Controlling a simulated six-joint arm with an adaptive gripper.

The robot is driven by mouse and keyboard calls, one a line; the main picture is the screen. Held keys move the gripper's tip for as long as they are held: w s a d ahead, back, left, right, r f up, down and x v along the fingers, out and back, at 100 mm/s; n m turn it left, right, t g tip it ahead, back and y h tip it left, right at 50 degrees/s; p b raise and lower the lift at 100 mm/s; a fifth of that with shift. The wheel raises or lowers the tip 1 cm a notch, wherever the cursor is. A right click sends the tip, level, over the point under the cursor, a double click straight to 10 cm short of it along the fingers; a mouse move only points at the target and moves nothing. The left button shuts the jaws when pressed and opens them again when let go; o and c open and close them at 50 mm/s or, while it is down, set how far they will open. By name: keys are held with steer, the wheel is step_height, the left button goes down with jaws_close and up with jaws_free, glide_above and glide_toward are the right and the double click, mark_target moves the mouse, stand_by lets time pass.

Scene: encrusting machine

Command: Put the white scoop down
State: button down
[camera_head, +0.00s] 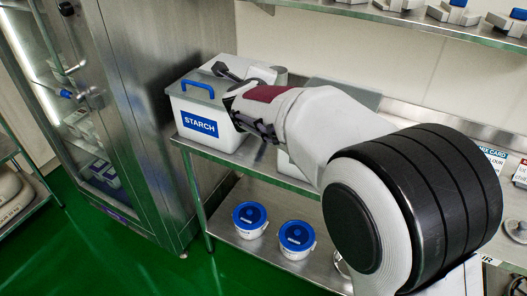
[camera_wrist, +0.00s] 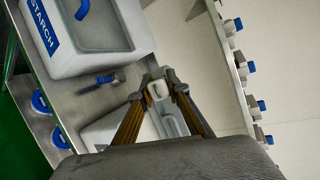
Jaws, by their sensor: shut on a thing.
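My gripper (camera_wrist: 160,78) is shut on the white scoop (camera_wrist: 157,90), whose pale body shows between the two fingers in the wrist view. In the head view my gripper (camera_head: 240,100) is at the right side of the white starch bin (camera_head: 199,122), and I cannot make out the scoop clearly there. The bin stands on the steel shelf and also shows at upper left in the wrist view (camera_wrist: 72,62). I cannot tell whether the scoop touches the shelf (camera_wrist: 98,102).
A small blue-handled tool (camera_wrist: 98,82) lies on the shelf beside the bin. Another white container (camera_wrist: 122,128) is near the gripper. Two blue-lidded tubs (camera_head: 249,218) (camera_head: 296,239) stand on the lower shelf. A steel cabinet (camera_head: 150,95) is at left, and an upper shelf (camera_head: 420,22) holds several blue-and-white items.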

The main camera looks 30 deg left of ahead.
step_height(320, 180, down, 21)
stand_by(0.8)
steer(key=shift+f, duration=2.1)
steer(key=shift+f, duration=0.15)
steer(key=c, duration=1.9)
jaws_free()
steer(key=shift+v, duration=6.05)
steer(key=shift+w, duration=0.1)
